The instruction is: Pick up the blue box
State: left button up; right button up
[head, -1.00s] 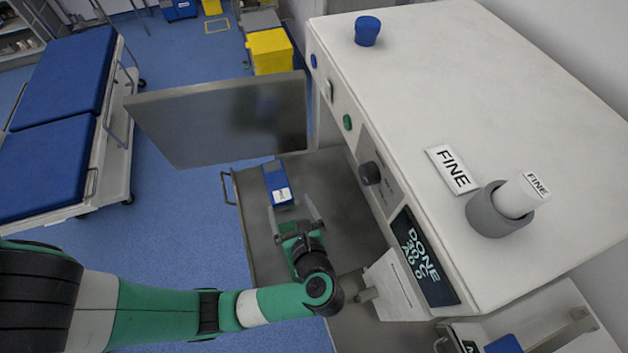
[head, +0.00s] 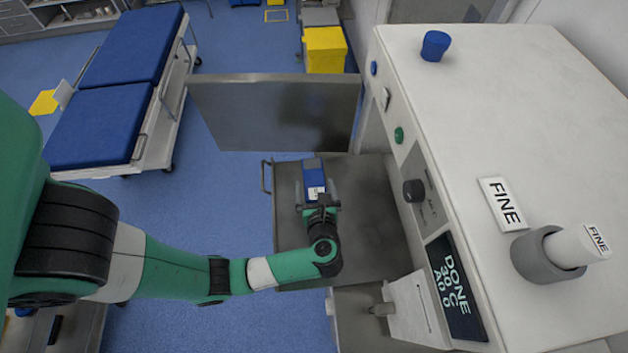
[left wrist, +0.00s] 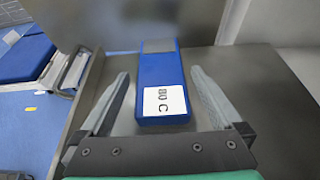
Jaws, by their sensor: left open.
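The blue box (head: 313,176) lies on the grey metal drawer or tray surface in front of the white machine. It has a white label on its near end. It also shows in the left wrist view (left wrist: 160,72), where the label reads "80 C". My left gripper (head: 315,192) is open, with one finger on each side of the box's near part. In the left wrist view my left gripper (left wrist: 160,92) shows gaps between the fingers and the box on both sides. My right gripper is not in view.
The white machine (head: 500,110) stands on the right, with a blue cup (head: 435,46), a grey holder (head: 545,262) and a "FINE" card (head: 501,204) on top. An upright metal door panel (head: 275,112) stands behind the box. A bed (head: 125,85) is far left.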

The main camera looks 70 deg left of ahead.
aim_at(312, 184)
pick_arm(q)
jog(key=shift+x, duration=1.2)
grip_shut()
jog(key=shift+r, duration=0.1)
jog(key=shift+r, duration=0.55)
jog(key=r, duration=0.1)
jog(key=s+r+p, duration=0.1)
jog(key=r, duration=0.1)
jog(key=shift+r, duration=0.25)
jog(key=s+r+p, duration=0.1)
jog(key=s+r, duration=0.3)
jog(key=s, duration=0.2)
jog(key=s+d+r, duration=0.1)
jog(key=s+r, duration=0.3)
jog(key=s, duration=0.3)
jog(key=shift+d+r+p, duration=0.15)
jog(key=shift+p, duration=0.2)
